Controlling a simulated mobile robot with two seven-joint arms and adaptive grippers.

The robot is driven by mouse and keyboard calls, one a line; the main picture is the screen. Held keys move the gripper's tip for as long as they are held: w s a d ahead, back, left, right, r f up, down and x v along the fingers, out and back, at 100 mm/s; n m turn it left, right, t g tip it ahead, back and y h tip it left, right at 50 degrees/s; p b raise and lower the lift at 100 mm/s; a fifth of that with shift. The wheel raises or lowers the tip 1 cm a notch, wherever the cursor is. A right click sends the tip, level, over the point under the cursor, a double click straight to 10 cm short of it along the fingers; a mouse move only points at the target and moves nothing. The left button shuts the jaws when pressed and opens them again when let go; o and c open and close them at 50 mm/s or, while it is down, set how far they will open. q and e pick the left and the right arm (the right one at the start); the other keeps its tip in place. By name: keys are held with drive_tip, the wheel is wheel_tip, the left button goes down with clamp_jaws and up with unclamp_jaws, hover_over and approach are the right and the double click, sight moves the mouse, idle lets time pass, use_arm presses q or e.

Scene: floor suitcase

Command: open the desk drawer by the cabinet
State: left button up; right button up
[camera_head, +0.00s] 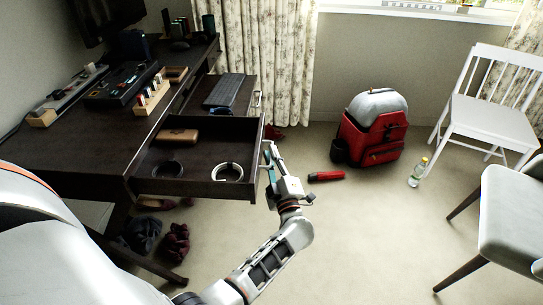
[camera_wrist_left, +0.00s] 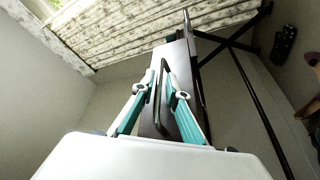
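The dark desk (camera_head: 85,150) stands at the left of the head view. Its near drawer (camera_head: 262,165) is pulled far out, with its inside showing. In it lie a tan case (camera_head: 177,136), a dark ring (camera_head: 167,169) and a white ring (camera_head: 228,172). My left gripper (camera_head: 270,158) is at the outer face of the drawer front. In the left wrist view its two teal-padded fingers (camera_wrist_left: 159,80) converge on either side of the thin drawer handle (camera_wrist_left: 153,112) and appear shut on it. My right gripper is in neither view.
A red backpack (camera_head: 370,140), a red cylinder (camera_head: 326,176) and a bottle (camera_head: 418,171) stand or lie on the floor. A white chair (camera_head: 490,115) is at right.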

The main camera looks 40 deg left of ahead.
use_arm(q)
drive_tip(key=shift+s+d, duration=0.1)
drive_tip(key=v, duration=0.7)
drive_tip(key=shift+d, duration=0.2)
